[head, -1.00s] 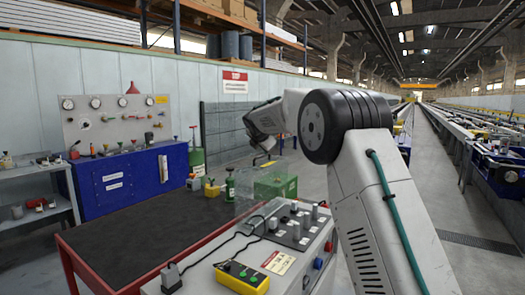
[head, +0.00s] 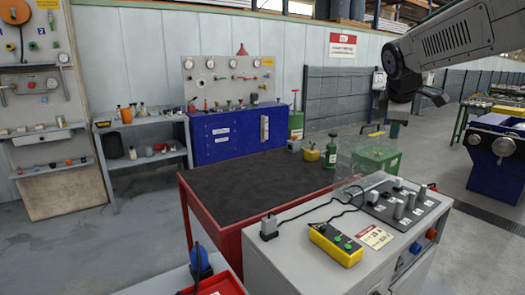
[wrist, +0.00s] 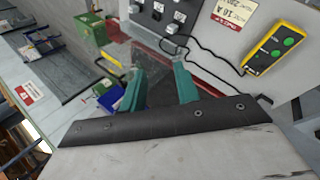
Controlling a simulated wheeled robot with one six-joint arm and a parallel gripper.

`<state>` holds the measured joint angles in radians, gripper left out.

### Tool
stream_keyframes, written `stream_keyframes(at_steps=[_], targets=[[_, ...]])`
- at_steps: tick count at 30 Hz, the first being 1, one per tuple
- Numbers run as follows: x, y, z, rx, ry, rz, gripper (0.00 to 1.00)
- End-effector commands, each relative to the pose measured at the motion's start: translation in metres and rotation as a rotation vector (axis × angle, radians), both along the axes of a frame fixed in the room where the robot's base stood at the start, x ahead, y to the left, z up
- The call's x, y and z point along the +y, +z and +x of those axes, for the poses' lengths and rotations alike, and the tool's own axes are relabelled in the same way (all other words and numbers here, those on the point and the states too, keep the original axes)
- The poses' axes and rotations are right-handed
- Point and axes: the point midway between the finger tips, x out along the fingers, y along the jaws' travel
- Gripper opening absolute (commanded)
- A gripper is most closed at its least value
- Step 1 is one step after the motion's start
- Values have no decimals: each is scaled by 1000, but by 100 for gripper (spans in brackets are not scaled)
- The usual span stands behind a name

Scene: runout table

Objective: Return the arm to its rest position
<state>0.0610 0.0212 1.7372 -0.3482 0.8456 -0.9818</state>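My gripper (wrist: 159,74) shows in the wrist view as two teal fingers on a dark mount. The fingers stand apart with nothing between them, so it is open and empty. In the head view my arm (head: 440,45) reaches in from the upper right, raised above the floor and the right end of the workbench area. The gripper's fingers are hard to make out there.
A grey control cabinet (head: 300,237) with a yellow button box (head: 336,244) stands in front. Behind it are a red table with a dark top (head: 235,184), a green box (head: 378,160) and a clear box. A blue cabinet (head: 228,140) stands by the wall.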

Motion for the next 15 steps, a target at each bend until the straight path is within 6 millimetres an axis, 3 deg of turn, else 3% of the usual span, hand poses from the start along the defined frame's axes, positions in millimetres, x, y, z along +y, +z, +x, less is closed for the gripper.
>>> stream_keyframes(at_steps=[1, 8, 12, 15], targets=[[8, -1, -35, 5, -65, 59, 32], [40, -36, -185, 64, -419, 328, 32], [59, -72, -272, 116, -641, 461, 32], [71, -98, -325, 153, -783, 533, 32]])
